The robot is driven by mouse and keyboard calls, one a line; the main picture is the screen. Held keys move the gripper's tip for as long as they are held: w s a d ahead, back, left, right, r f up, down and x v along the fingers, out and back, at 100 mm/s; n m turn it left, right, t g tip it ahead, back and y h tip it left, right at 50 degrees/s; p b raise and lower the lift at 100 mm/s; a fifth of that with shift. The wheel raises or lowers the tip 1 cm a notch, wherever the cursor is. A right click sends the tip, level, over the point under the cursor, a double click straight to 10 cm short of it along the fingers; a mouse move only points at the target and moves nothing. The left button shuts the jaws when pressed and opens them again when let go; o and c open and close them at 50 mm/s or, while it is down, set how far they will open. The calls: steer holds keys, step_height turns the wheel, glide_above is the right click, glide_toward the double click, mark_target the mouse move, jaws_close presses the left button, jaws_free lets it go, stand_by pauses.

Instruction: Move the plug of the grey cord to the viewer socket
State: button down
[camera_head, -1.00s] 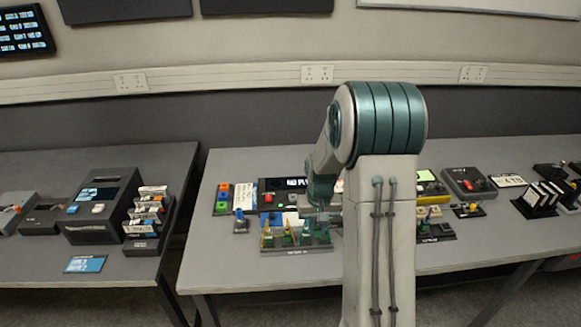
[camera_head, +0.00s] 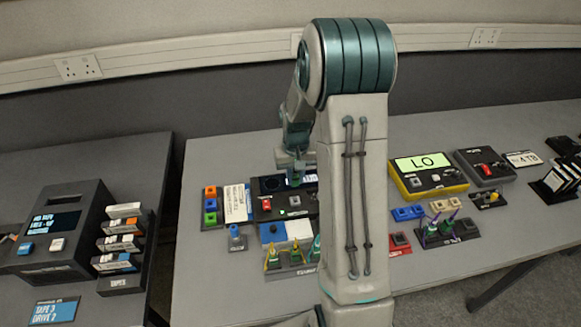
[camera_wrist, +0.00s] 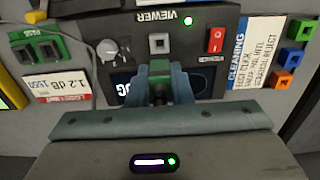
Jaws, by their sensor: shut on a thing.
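My gripper (camera_wrist: 160,90) is shut on a green plug (camera_wrist: 159,68), whose green body shows between the fingers; in the head view my gripper (camera_head: 294,172) is over the back of the viewer. The viewer is a dark box (camera_wrist: 125,22) with a lit green lamp, a knob and a red switch; it also shows in the head view (camera_head: 258,188). Its grey square socket (camera_wrist: 159,43) lies just beyond the plug in the wrist view, apart from it in the picture. A thin grey cord (camera_wrist: 93,45) runs at the left; whether it joins the held plug is hidden.
A rack with several plugs (camera_head: 271,262) stands near the front table edge, partly behind my arm. A cleaning card (camera_wrist: 257,50) and coloured blocks (camera_wrist: 300,31) lie beside the viewer. A green tester (camera_wrist: 40,48) is on the other side. A yellow meter (camera_head: 428,175) stands right.

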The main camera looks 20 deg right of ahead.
steer(key=shift+s+f, duration=0.15)
steer(key=shift+f, duration=0.2)
steer(key=b, duration=0.4)
glide_above(295, 203)
steer(key=shift+w+d+f, duration=0.1)
steer(key=shift+w+f, duration=0.1)
steer(key=shift+f, duration=1.1)
steer(key=shift+w+d+f, duration=0.1)
steer(key=shift+w+f, duration=0.1)
steer(key=shift+f, duration=1.05)
steer(key=shift+f+b, duration=0.75)
steer(key=shift+b, duration=0.15)
steer(key=c, duration=1.2)
jaws_free()
steer(key=shift+r, duration=0.1)
steer(key=shift+r+p, duration=1.65)
steer(key=shift+r, duration=0.75)
steer(key=shift+r, duration=0.1)
